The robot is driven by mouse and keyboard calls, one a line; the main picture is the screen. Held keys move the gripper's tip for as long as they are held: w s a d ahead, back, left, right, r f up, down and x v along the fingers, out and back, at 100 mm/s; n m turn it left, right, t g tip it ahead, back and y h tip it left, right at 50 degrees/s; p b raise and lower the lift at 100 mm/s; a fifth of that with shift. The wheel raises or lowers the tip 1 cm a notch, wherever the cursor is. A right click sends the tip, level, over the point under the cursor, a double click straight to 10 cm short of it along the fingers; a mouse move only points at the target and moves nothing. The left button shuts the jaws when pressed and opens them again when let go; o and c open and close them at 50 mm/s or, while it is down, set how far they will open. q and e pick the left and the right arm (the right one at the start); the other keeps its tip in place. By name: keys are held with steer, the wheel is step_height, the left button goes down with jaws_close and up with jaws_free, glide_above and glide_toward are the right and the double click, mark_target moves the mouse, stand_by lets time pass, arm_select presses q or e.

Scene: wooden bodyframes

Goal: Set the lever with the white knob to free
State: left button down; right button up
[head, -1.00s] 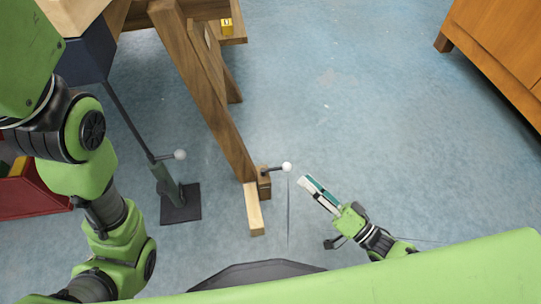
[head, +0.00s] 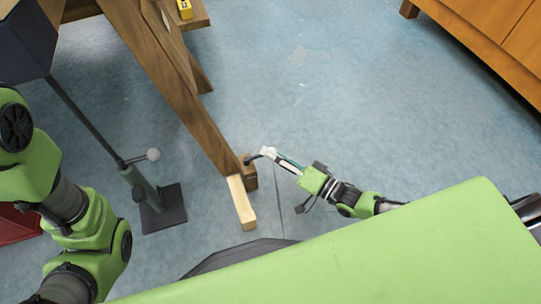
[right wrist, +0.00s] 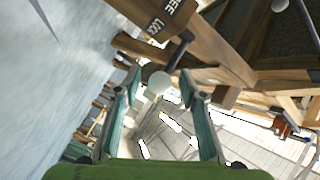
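The lever with the white knob (right wrist: 160,83) comes out of a wooden block (head: 250,172) at the foot of a slanted wooden leg. In the right wrist view its dark rod (right wrist: 179,53) runs from the wood to the knob. The wood carries lettering (right wrist: 163,16) that reads LOCK, with a partly cut-off word ending in EE beside it. My right gripper (right wrist: 160,92) is open, one finger on each side of the knob. In the head view the right gripper (head: 279,158) is at the lever's end and partly covers it. My left gripper is out of view.
A pale wooden foot (head: 241,203) lies below the block. An orange wooden cabinet (head: 490,35) stands at top right. The blue floor between is clear.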

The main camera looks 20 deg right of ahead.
steer(key=shift+w+a, duration=0.3)
steer(key=shift+w, duration=0.15)
jaws_close()
